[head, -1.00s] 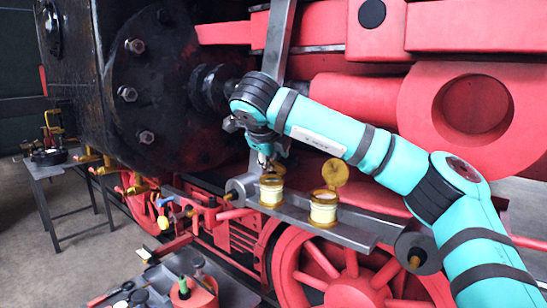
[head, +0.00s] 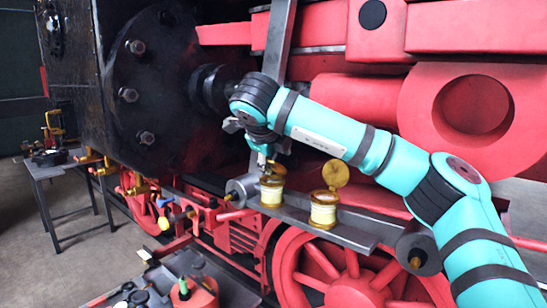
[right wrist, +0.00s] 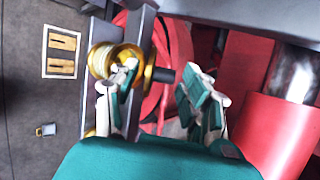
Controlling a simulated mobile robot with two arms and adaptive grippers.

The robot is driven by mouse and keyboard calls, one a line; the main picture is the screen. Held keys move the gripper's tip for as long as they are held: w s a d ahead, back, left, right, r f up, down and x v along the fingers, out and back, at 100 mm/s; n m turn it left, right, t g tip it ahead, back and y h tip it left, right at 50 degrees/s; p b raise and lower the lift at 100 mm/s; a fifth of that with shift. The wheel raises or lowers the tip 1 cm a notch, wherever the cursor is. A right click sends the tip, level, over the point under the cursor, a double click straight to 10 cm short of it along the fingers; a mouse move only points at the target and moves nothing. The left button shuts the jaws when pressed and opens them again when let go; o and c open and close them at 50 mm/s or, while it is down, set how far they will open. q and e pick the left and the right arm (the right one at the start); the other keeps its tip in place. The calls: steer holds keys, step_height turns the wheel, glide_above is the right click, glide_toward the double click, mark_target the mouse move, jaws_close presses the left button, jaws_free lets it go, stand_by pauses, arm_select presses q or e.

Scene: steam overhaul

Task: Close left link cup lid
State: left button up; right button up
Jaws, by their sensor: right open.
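The left link cup (head: 271,196) is a small cream and brass cup on the grey bar. Its brass lid (head: 279,170) shows behind my gripper and looks raised and tilted; its exact angle is partly hidden. My right gripper (head: 267,159) is open, just above this cup at the lid. In the right wrist view the cup (right wrist: 101,60) is at the upper left, with one finger overlapping its brass rim. The right gripper (right wrist: 160,88) shows its two fingers spread apart there. I cannot tell whether a finger touches the lid. My left gripper is out of view.
A second, similar cup (head: 323,212) stands to the right on the same bar (head: 360,239), its round lid (head: 336,174) standing up. A red wheel (head: 335,270) is below. A dark table (head: 60,165) stands at the far left, with open floor around it.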

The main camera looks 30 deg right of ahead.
steer(key=v, duration=1.2)
